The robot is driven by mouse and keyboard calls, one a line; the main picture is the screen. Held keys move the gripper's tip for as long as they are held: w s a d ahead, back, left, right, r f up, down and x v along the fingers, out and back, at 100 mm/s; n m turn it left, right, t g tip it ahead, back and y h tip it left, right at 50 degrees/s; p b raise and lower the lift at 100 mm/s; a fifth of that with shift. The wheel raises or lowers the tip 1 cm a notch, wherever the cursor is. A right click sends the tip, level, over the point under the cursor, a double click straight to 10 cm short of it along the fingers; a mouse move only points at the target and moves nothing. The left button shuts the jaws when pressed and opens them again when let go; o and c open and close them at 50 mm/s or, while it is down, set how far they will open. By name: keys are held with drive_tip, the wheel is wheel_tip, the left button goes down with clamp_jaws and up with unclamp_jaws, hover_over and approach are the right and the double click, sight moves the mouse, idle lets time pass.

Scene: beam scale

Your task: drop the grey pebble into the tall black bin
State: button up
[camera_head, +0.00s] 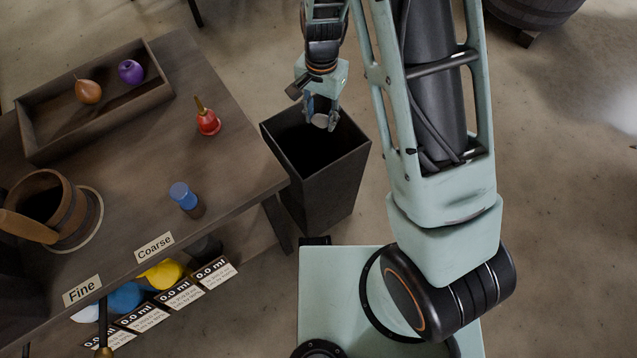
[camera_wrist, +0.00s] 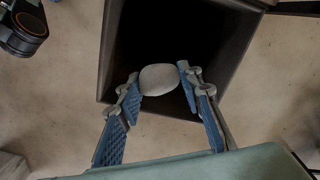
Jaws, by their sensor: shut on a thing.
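The grey pebble (camera_wrist: 159,79) is pale and rounded. It sits between the two fingertips of my gripper (camera_wrist: 159,83) in the wrist view, and my gripper is shut on it. In the head view the pebble (camera_head: 321,121) hangs at the tips of my gripper (camera_head: 322,117), which points down. The tall black bin (camera_head: 330,190) stands on the floor to the right of the table, with its square mouth open. The pebble is over the bin's mouth in both views. In the wrist view the bin's rim (camera_wrist: 104,55) surrounds a dark inside; its bottom is hidden in shadow.
The wooden table (camera_head: 135,190) at the left holds a tray (camera_head: 95,128) with a brown and a purple fruit, a red bell-shaped thing (camera_head: 208,122), a blue-capped bottle (camera_head: 184,196) and a wooden mug (camera_head: 48,205). Bare floor (camera_head: 560,200) lies to the right.

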wheel_tip(320, 180, down, 5)
drive_tip(key=b, duration=0.3)
drive_tip(key=shift+b, duration=0.4)
drive_tip(key=o, duration=1.3)
wheel_tip(320, 180, up, 12)
drive_tip(key=shift+f, duration=0.25)
drive_tip(key=shift+r, duration=0.25)
